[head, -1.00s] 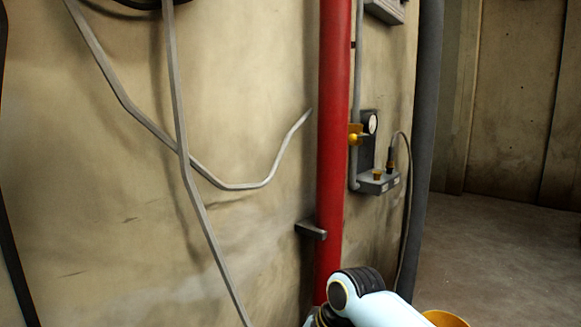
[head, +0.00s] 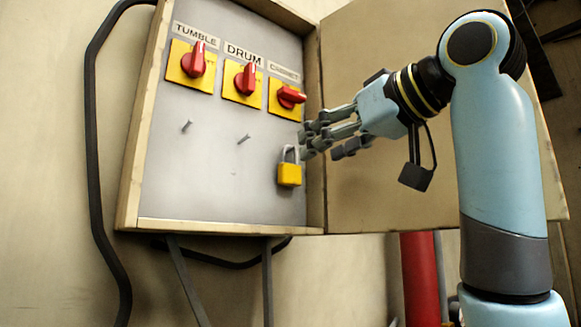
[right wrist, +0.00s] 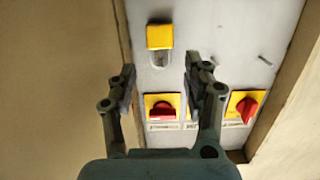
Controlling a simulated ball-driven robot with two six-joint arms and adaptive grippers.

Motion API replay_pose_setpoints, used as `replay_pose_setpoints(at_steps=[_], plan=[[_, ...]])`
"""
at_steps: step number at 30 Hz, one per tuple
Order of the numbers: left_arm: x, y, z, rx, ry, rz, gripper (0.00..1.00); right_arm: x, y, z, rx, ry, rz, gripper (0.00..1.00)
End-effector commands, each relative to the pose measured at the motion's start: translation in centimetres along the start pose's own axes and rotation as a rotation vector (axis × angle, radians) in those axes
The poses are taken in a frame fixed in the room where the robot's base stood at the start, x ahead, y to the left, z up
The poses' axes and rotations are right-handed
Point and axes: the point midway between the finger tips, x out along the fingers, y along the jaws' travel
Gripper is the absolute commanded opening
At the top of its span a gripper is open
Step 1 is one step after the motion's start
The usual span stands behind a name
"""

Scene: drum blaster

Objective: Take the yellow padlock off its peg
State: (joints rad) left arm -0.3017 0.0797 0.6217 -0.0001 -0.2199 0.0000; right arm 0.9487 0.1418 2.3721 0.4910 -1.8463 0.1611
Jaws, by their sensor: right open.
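The yellow padlock (head: 289,174) hangs by its grey shackle at the lower right of the open cabinet's grey panel. The peg under the shackle is hard to make out. My right gripper (head: 306,142) is open, with its fingers reaching from the right close to the shackle; I cannot tell whether they touch it. In the right wrist view the padlock (right wrist: 160,37) appears upside down, beyond the fingertips and between their lines. The right gripper (right wrist: 160,78) is empty there. My left gripper is not in view.
Three red switches on yellow plates, including the middle one (head: 244,79), sit above the padlock. Two bare pegs (head: 187,126) stick out to the left. The open cabinet door (head: 375,190) stands behind my right gripper. A red pipe (head: 420,275) runs below.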

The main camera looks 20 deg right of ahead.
Motion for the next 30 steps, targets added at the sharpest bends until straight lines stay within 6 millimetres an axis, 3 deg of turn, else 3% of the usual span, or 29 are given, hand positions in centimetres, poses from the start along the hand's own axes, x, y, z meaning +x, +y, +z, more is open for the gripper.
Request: replay_pose_setpoints(at_steps=[15, 25, 30], plan=[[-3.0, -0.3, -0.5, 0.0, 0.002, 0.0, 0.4, 6.6, 0.0, -0.1, 0.004, -0.003, -0.002, 0.5], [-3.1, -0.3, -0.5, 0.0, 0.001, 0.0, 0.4, 7.6, 0.1, 0.2, 0.0, 0.0, 0.001, 0.5], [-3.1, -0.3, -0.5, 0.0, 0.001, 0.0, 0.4, 7.5, 0.1, 0.2, 0.0, 0.0, 0.001, 0.28]])
